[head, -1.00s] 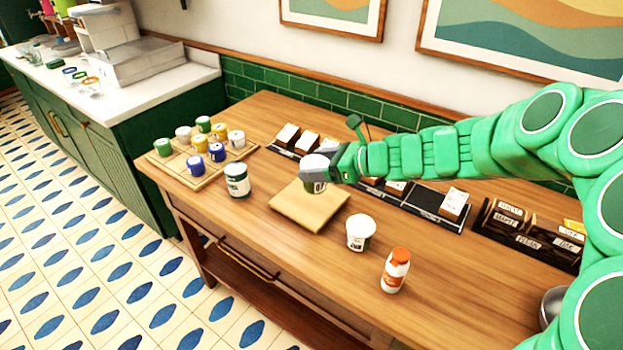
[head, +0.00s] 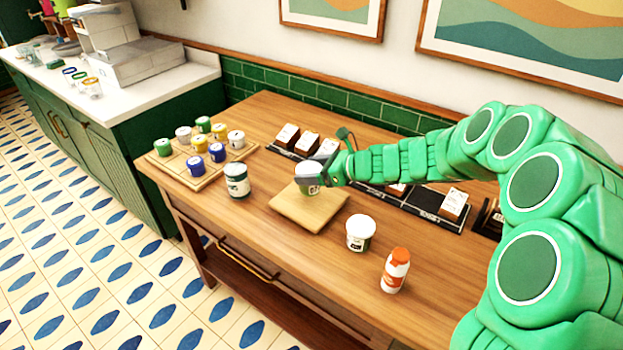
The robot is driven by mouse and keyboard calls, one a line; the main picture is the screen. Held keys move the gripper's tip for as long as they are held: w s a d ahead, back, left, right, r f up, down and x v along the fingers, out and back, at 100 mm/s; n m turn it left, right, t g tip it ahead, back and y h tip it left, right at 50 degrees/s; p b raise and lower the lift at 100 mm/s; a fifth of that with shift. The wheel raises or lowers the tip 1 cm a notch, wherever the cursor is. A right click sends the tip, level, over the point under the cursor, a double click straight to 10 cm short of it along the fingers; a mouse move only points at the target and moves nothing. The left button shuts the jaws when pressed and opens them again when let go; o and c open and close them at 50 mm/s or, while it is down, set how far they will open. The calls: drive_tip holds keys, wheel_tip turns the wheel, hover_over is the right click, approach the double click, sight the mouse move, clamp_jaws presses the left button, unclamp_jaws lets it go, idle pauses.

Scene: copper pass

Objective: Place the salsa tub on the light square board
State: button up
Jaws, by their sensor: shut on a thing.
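My gripper (head: 322,178) is shut on a small white-lidded tub (head: 307,178), seen over the light square board (head: 308,215). The tub is close above the board or resting on it; I cannot tell if they touch. Its label is too small to read and the gripper hides its right side. The board lies flat on the wooden table. I cannot tell by label which tub is the salsa.
A white bottle with an orange cap (head: 395,271) stands at the front right. A wooden tray (head: 180,178) with several coloured small pots is at the left. Dark holders with cards (head: 430,208) line the back. The table front near the board is clear.

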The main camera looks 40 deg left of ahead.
drive_tip(key=shift+f, duration=1.5)
drive_tip(key=shift+f, duration=0.1)
drive_tip(key=o, duration=1.2)
drive_tip(key=shift+d+r, duration=0.2)
drive_tip(key=shift+d, duration=0.05)
drive_tip(key=v, duration=1.1)
drive_tip(key=shift+d, duration=0.2)
drive_tip(key=shift+r, duration=0.1)
